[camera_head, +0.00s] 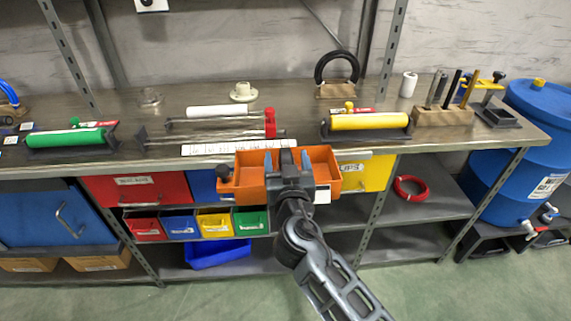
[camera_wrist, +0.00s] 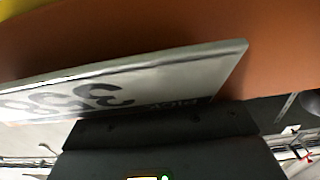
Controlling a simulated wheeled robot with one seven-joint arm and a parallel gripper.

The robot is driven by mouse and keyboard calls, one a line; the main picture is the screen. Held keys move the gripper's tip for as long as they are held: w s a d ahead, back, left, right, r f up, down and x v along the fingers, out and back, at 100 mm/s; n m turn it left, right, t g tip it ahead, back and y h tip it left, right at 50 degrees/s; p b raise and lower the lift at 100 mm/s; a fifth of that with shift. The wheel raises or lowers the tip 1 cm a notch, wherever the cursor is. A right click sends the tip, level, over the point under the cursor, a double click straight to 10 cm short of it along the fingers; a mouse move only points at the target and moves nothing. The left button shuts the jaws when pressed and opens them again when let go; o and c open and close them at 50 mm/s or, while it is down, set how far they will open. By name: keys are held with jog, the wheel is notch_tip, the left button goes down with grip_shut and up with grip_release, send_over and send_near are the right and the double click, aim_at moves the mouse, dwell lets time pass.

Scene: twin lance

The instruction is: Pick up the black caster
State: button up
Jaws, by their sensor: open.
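A small dark, rounded piece (camera_head: 223,173) sits at the left end of the orange bin (camera_head: 325,165) in the head view. It may be the black caster, but it is too small to be sure. My gripper (camera_head: 287,158) is open at the middle of the bin, to the right of the dark piece. The gripper and arm hide part of the bin's middle and front. In the wrist view an orange surface (camera_wrist: 285,45) fills the top, with a tilted white label (camera_wrist: 170,75) bearing dark print. No caster can be made out there.
The metal workbench (camera_head: 440,142) carries a green roller (camera_head: 65,138), a yellow roller (camera_head: 370,121) and a wooden block (camera_head: 443,116) holding upright tools. Small coloured bins (camera_head: 215,224) sit on the shelf below. A blue barrel (camera_head: 545,110) stands at the right.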

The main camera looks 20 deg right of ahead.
jog(key=c, duration=1.3)
jog(key=shift+c, duration=0.2)
jog(key=shift+r, duration=0.15)
